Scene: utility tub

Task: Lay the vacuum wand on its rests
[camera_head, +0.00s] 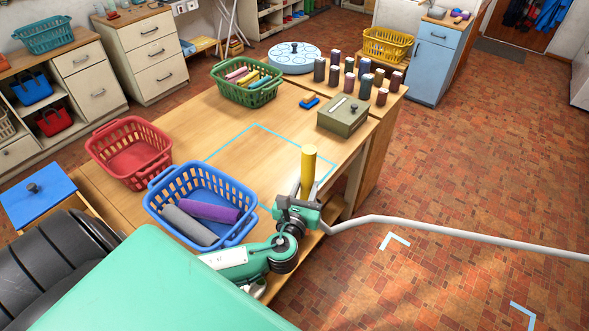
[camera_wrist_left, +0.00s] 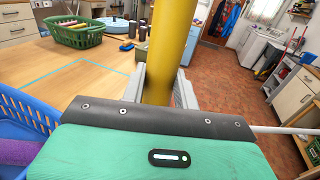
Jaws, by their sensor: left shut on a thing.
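My left gripper (camera_head: 308,190) is shut on an upright yellow cylinder (camera_head: 309,158) above the front right edge of the wooden table (camera_head: 230,150). In the left wrist view the yellow cylinder (camera_wrist_left: 170,45) stands between the two fingers and runs out of the top of the picture. A long pale grey tube (camera_head: 450,232) reaches from beside the gripper to the right edge, above the floor; it also shows in the left wrist view (camera_wrist_left: 285,130). I cannot tell whether this tube is the vacuum wand. No rests can be made out. My right gripper is not in view.
A blue basket (camera_head: 160,186) with grey and purple rolls stands beside my left gripper. A red basket (camera_head: 95,150), a green basket (camera_head: 222,88), several dark cylinders and a green-grey box (camera_head: 338,122) stand farther off.

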